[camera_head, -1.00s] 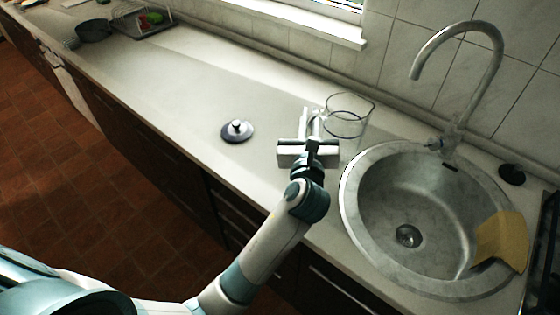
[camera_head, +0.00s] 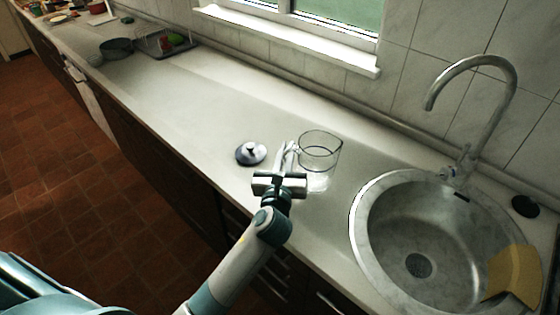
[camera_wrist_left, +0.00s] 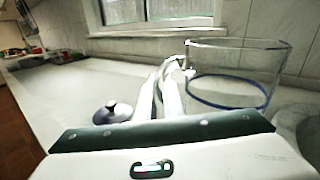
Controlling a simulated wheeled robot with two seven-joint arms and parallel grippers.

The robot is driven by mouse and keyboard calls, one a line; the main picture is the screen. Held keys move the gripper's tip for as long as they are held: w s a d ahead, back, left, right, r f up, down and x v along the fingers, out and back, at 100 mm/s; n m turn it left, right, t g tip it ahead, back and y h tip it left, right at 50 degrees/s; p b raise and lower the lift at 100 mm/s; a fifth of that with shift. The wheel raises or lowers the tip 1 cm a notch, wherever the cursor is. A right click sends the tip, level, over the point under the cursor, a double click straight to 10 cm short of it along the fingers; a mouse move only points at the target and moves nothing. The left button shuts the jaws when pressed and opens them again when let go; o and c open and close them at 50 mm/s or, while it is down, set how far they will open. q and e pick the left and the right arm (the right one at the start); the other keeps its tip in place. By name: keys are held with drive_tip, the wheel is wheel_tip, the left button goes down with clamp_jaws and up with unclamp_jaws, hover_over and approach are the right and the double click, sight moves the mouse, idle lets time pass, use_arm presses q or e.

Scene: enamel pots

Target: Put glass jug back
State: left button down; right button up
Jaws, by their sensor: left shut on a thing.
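The clear glass jug (camera_head: 322,158) is upright at the counter, left of the sink, in the head view. In the left wrist view the jug (camera_wrist_left: 240,75) fills the upper right, with a blue ring around its lower part. My left gripper (camera_head: 287,155) reaches the jug's left side, and its fingers are shut on the jug's handle. The fingers also show in the left wrist view (camera_wrist_left: 168,88), meeting at the handle. I cannot tell whether the jug's base touches the counter. My right gripper is not in view.
A dark lid with a knob (camera_head: 251,153) lies just left of the gripper. The round sink (camera_head: 372,222) with its tall faucet (camera_head: 500,95) and a yellow cloth (camera_head: 514,275) is at right. A dark pan (camera_head: 116,48) and a rack (camera_head: 152,45) stand far left. The counter between is clear.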

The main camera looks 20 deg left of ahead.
use_arm(q)
drive_tip(key=shift+a+f, duration=0.3)
drive_tip(key=shift+a, duration=0.25)
drive_tip(key=shift+a+f, duration=0.25)
drive_tip(key=shift+a, duration=0.25)
drive_tip(key=shift+f, duration=2)
drive_tip(key=shift+f, duration=0.1)
drive_tip(key=c, duration=1.9)
unclamp_jaws()
drive_tip(key=shift+o, duration=0.2)
